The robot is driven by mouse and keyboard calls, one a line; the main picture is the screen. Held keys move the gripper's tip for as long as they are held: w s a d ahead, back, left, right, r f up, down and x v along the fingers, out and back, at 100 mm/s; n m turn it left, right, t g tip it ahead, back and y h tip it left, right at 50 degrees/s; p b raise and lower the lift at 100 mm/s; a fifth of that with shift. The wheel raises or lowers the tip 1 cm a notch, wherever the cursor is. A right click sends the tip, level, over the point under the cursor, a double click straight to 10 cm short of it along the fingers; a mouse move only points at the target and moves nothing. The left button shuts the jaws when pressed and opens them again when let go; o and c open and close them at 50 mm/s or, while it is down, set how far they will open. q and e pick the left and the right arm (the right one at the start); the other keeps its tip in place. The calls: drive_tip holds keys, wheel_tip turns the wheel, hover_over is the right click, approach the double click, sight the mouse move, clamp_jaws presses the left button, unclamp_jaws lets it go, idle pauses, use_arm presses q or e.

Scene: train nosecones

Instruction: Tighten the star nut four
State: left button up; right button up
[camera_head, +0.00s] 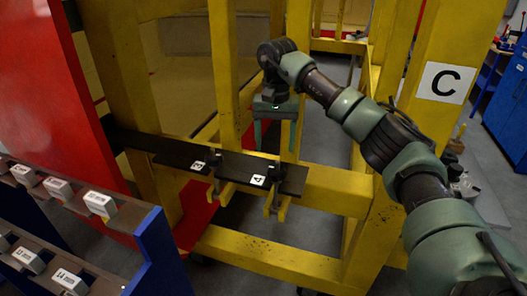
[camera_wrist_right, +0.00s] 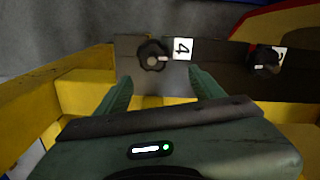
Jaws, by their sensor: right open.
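Star nut four (camera_wrist_right: 153,55) is a dark lobed knob beside the white label "4" (camera_wrist_right: 182,48) in the right wrist view. In the head view the nut (camera_head: 275,172) is small and dark, on the dark bar (camera_head: 296,181) fixed to the yellow frame. My right gripper (camera_head: 275,147) is open and empty, fingers pointing down above the bar. In the right wrist view its two green fingers (camera_wrist_right: 160,82) are spread, with the nut beyond the tips and between their lines, apart from them. My left gripper is not in view.
Another star nut (camera_wrist_right: 264,61) with its own label sits along the bar. Yellow posts and beams (camera_head: 265,257) surround the bar. A red panel (camera_head: 65,90) stands at left, with a blue rack of labelled parts (camera_head: 160,262) in front. A yellow post marked C (camera_head: 446,83) stands at right.

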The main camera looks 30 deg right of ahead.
sight(278, 169)
drive_tip(key=shift+s+d+f, duration=0.15)
drive_tip(key=shift+s+f, duration=0.05)
drive_tip(key=shift+f, duration=0.05)
drive_tip(key=shift+s+a+f, duration=0.2)
drive_tip(key=shift+s+f, duration=0.1)
drive_tip(key=shift+s, duration=0.2)
drive_tip(key=f, duration=0.1)
drive_tip(key=s+f+p, duration=0.1)
drive_tip(key=f, duration=0.1)
drive_tip(key=shift+s+f, duration=0.15)
drive_tip(key=shift+f, duration=0.05)
drive_tip(key=shift+w+f+p, duration=0.2)
drive_tip(key=shift+w+f, duration=0.05)
drive_tip(key=shift+f, duration=0.25)
drive_tip(key=shift+w+f+p, duration=0.2)
drive_tip(key=shift+f, duration=0.3)
drive_tip(key=shift+s, duration=0.1)
drive_tip(key=c, duration=1.3)
drive_tip(key=shift+c, duration=0.4)
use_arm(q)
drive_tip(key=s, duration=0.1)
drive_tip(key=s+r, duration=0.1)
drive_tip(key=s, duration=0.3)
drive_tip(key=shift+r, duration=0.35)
